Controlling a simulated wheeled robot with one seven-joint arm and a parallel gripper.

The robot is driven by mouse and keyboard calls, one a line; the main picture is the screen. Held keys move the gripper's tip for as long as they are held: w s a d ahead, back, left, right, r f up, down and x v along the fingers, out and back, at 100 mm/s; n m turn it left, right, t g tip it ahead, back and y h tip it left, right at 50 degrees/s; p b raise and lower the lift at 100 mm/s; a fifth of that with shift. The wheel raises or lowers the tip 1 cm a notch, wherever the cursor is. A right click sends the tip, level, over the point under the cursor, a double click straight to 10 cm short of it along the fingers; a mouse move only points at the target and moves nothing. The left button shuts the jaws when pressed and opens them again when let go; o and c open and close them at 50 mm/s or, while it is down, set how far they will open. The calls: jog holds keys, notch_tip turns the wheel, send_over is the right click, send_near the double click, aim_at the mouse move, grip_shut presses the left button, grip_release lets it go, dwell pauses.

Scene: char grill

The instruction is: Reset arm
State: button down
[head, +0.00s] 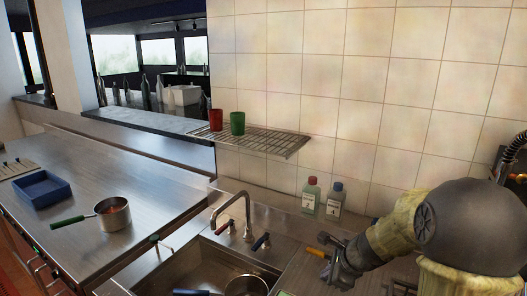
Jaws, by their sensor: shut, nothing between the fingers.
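My gripper (326,262) is at the lower right in the head view, at the end of my arm, which reaches in from the right edge. It is over the metal counter just right of the sink (193,265). The fingers look closed with nothing held between them, though they are small and dark here. An orange-yellow handle-like piece (314,251) shows beside the fingers; I cannot tell what it belongs to. My arm hides part of the counter and wall behind it.
Two capped bottles (311,195) stand behind my gripper by the tiled wall. A faucet (237,210) rises behind the sink, which holds a pan (246,286). A pot (112,213) and blue tray (42,189) sit on the left counter. A wire shelf (275,141) holds red and green cups.

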jog(key=s+a+n+g+h, duration=0.1)
jog(key=s+n, duration=0.8)
jog(key=n, duration=0.1)
jog(key=s+a+f+n+g+h, duration=0.1)
jog(key=s+a+n+h, duration=0.1)
jog(key=s+n, duration=0.7)
jog(key=n, duration=0.2)
jog(key=shift+f+n+g+h, duration=0.15)
jog(key=shift+n+g+h, duration=0.15)
jog(key=shift+g, duration=0.1)
